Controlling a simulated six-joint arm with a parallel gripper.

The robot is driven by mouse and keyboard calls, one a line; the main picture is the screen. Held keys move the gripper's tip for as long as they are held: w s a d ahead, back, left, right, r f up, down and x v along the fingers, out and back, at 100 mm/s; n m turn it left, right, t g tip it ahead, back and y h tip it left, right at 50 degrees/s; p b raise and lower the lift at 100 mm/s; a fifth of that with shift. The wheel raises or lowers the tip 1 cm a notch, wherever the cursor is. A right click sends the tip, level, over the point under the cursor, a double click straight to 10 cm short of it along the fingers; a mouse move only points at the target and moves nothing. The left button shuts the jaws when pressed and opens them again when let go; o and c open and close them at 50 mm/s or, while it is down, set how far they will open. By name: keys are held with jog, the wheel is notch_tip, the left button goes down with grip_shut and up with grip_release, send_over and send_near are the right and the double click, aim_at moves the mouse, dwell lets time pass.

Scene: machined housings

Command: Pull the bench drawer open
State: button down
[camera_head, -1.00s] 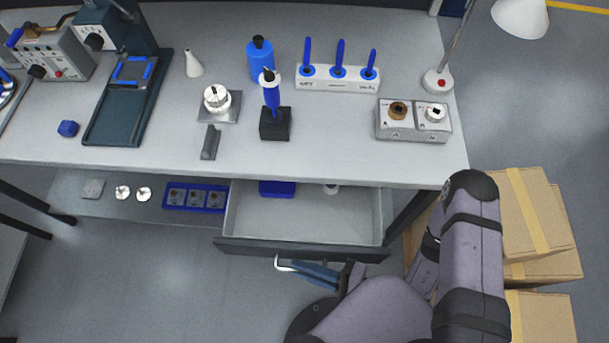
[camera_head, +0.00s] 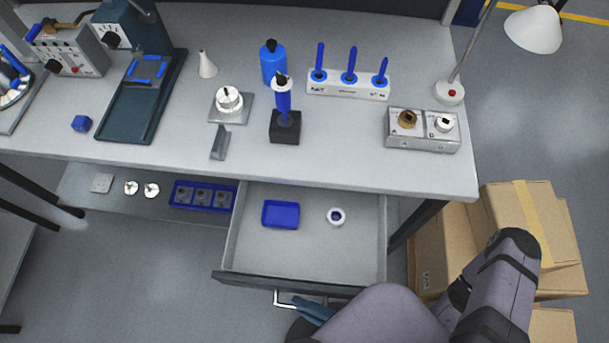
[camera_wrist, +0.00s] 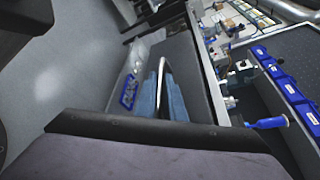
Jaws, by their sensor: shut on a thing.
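The bench drawer (camera_head: 255,257) is pulled well out from under the bench top. The silver bar handle (camera_head: 278,301) is on the dark drawer front (camera_head: 245,280). My gripper (camera_head: 310,306) is shut on the handle; my arm hides part of the handle and front. In the wrist view, the blue-grey fingers (camera_wrist: 164,98) are at the handle (camera_wrist: 162,72).
The bench top (camera_head: 330,170) holds a blue bottle (camera_head: 273,63), a rack with blue-handled tools (camera_head: 348,86) and a lamp (camera_head: 449,93). Cardboard boxes (camera_head: 450,245) stand right of the drawer. A lower shelf (camera_head: 108,205) is at left. Floor (camera_head: 130,285) left of the drawer is clear.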

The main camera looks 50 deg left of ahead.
jog(key=shift+w+f, duration=0.1)
jog(key=shift+f, duration=0.05)
jog(key=c, duration=2.1)
grip_release()
jog(key=shift+w+d+r, duration=0.1)
jog(key=shift+d+r, duration=0.05)
jog(key=shift+r, duration=0.1)
jog(key=shift+w+d+r, duration=0.1)
jog(key=shift+w+d, duration=0.1)
jog(key=shift+d, duration=0.1)
jog(key=shift+b+v, duration=1.2)
jog(key=shift+v, duration=1.85)
jog(key=shift+d, duration=0.15)
